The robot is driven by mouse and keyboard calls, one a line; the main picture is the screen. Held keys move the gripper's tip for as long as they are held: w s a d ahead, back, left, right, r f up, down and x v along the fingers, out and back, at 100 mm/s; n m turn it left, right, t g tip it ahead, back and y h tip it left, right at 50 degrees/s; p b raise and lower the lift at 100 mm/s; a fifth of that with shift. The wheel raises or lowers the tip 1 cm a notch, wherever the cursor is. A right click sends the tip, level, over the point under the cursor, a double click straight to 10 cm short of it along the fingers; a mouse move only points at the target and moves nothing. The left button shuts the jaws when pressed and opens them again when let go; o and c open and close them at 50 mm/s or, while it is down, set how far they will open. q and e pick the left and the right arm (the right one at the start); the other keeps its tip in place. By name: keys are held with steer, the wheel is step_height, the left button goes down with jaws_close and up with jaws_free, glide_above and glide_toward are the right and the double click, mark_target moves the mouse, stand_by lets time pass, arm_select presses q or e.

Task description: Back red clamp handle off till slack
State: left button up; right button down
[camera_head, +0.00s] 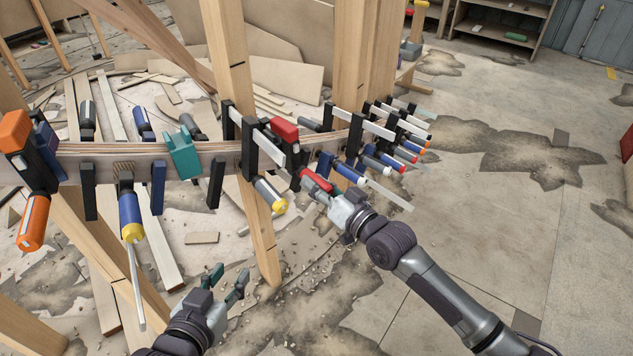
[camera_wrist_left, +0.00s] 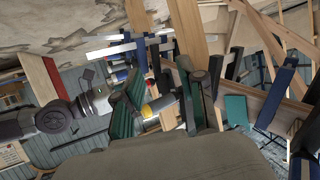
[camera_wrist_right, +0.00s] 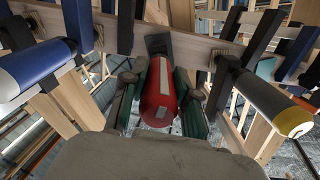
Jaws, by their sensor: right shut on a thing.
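The red clamp handle (camera_head: 315,181) sits below a clamp with a red and black head (camera_head: 284,130) on the curved laminated stringer (camera_head: 215,150). In the right wrist view the red handle (camera_wrist_right: 161,92) lies between the fingers of my right gripper (camera_wrist_right: 158,115). My right gripper (camera_head: 338,200) is shut on it in the head view. My left gripper (camera_head: 228,284) is open and empty, low in front of the stringer and apart from any clamp. Its two green-padded fingers stand apart in the left wrist view (camera_wrist_left: 160,95).
A yellow-ended grey handle (camera_head: 270,194) hangs just left of the red one, and a blue handle (camera_head: 349,173) just right. More clamps crowd the stringer to the right. A blue and yellow clamp handle (camera_head: 130,215) hangs at left. Wooden posts (camera_head: 240,100) stand close by. Floor at right is clear.

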arm_select(q)
steer(key=shift+s+a+f+g+y+p, duration=0.15)
steer(key=shift+s+a+f+g, duration=0.1)
steer(key=shift+s+f+g, duration=0.3)
steer(key=shift+s+a+f+g+y+p, duration=0.1)
steer(key=shift+s+a+f+g+p, duration=0.1)
steer(key=shift+s+f+g, duration=0.4)
steer(key=shift+s+a+f+g+y+p, duration=0.15)
steer(key=shift+s+a+f+g, duration=0.15)
steer(key=shift+f, duration=0.4)
arm_select(e)
steer(key=shift+n, duration=1.5)
steer(key=c, duration=0.9)
jaws_free()
steer(key=shift+o, duration=0.2)
arm_select(q)
steer(key=shift+d, duration=0.1)
arm_select(e)
steer(key=shift+d, duration=0.1)
steer(key=v, duration=1.2)
